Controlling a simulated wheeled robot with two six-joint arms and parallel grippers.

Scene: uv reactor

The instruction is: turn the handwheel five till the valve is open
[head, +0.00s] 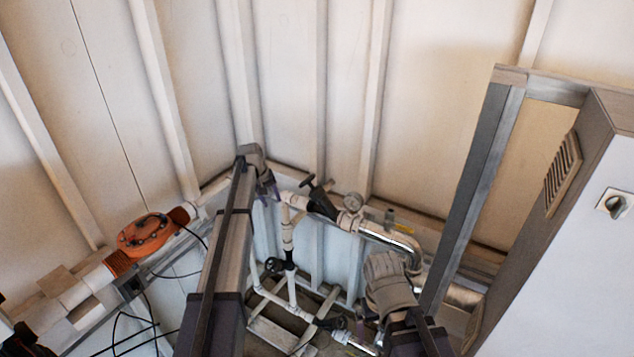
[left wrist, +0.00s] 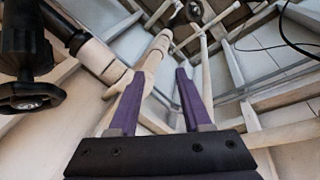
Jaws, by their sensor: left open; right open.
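Several black handwheels show on white pipework; I cannot read which is number five. One handwheel (head: 308,183) is on a black valve (head: 321,204) beside a gauge. A second handwheel (head: 272,265) is lower, on a vertical pipe. A black handwheel (left wrist: 25,97) is large at the left of the left wrist view, and a smaller one (left wrist: 193,10) is at the top. My left gripper (head: 267,190) is open and empty, left of the upper valve, apart from its wheel. Its purple fingers (left wrist: 158,80) have a white pipe behind them. My right gripper (head: 368,307) is largely hidden by its wrist.
A round gauge (head: 353,201) and a shiny bent pipe (head: 395,237) are right of the upper valve. An orange-red fitting (head: 146,234) and loose black cables lie left. A grey post (head: 474,195) and white cabinet (head: 570,265) bound the right side.

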